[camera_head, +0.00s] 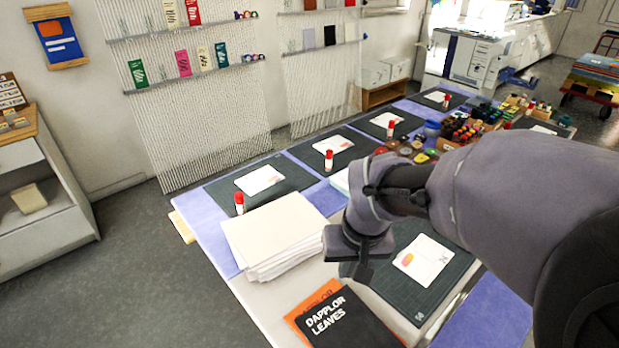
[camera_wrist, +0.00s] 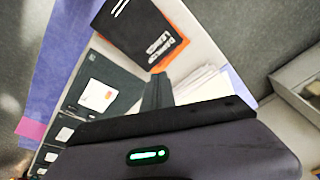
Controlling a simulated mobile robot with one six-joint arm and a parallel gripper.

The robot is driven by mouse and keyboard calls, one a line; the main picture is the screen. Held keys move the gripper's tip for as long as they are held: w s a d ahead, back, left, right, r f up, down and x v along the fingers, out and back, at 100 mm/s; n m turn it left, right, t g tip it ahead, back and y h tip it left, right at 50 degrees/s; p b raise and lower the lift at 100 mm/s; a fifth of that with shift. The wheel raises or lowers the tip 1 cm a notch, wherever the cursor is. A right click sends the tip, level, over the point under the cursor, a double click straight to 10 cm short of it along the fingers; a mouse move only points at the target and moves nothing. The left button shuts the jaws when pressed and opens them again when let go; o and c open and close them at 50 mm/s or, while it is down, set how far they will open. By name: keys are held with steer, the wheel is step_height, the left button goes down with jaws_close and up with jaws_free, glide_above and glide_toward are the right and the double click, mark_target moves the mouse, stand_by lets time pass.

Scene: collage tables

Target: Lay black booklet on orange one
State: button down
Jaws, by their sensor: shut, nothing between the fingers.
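The black booklet (camera_head: 350,322), with white lettering reading "DAPPLOR LEAVES", lies on the orange booklet (camera_head: 296,316) at the table's near edge. An orange strip shows along its left and far sides. In the wrist view the black booklet (camera_wrist: 138,30) covers most of the orange booklet (camera_wrist: 182,36), leaving an orange edge at the right and bottom. My gripper (camera_head: 362,274) is shut and empty, above the table and beyond the booklets, apart from both. In the wrist view its fingers (camera_wrist: 157,88) show closed together.
A stack of white paper (camera_head: 275,232) stands left of my gripper. A dark cutting mat (camera_head: 395,290) with a white card (camera_head: 424,260) lies to the right. Glue sticks, more mats and crowded paint pots (camera_head: 470,130) fill the far table.

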mark_target(349, 345)
steer(key=w+f+n+g, duration=0.1)
steer(key=w+f+n, duration=0.1)
steer(key=f, duration=0.6)
steer(key=w+a+f+n+g+h+p, duration=0.1)
steer(key=w+f+n, duration=0.1)
steer(key=f, duration=0.7)
steer(key=w+a+f+n+g+p, duration=0.1)
steer(key=w+f+n+g, duration=0.1)
steer(key=f, duration=0.7)
steer(key=shift+f+h, duration=0.1)
steer(key=shift+h, duration=0.3)
steer(key=shift+n, duration=0.3)
steer(key=s+d, duration=0.2)
steer(key=s, duration=0.1)
steer(key=s+d+f+b, duration=0.1)
steer(key=s+d, duration=0.1)
steer(key=s, duration=0.2)
steer(key=s+d+b, duration=0.1)
steer(key=s+d, duration=0.1)
steer(key=s, duration=0.1)
steer(key=shift+s+d+f, duration=0.2)
steer(key=shift+d, duration=0.2)
steer(key=shift+f+b, duration=0.3)
steer(key=shift+b, duration=0.25)
steer(key=shift+s, duration=0.15)
steer(key=shift+f, duration=0.1)
